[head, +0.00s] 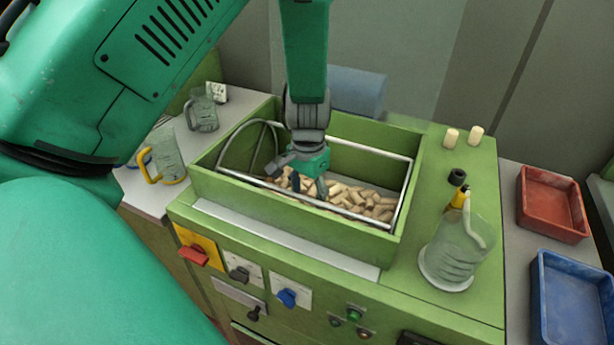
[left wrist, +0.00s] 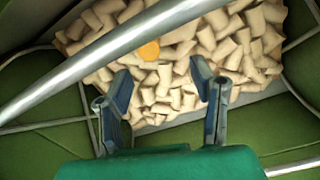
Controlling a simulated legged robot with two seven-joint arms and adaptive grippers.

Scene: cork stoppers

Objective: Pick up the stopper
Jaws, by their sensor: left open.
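Many tan cork stoppers (head: 362,199) lie heaped in the bottom of a green open box. They also fill the upper part of the left wrist view (left wrist: 240,45). One orange stopper or disc (left wrist: 149,50) stands out among them there. My left gripper (head: 309,194) reaches down into the box, close to the stoppers. In the left wrist view my left gripper (left wrist: 162,92) is open, with stoppers beyond and between its blue-grey fingers and nothing held. How far the fingertips are from the stoppers is unclear. My right gripper is in neither view.
The green box (head: 290,215) has a metal rail frame (head: 408,190) inside, and a bar crosses close to the left wrist camera (left wrist: 105,45). Two stoppers (head: 451,137) stand at the back right. A clear jug (head: 457,245) stands right of the box; red (head: 552,205) and blue (head: 572,300) trays lie farther right.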

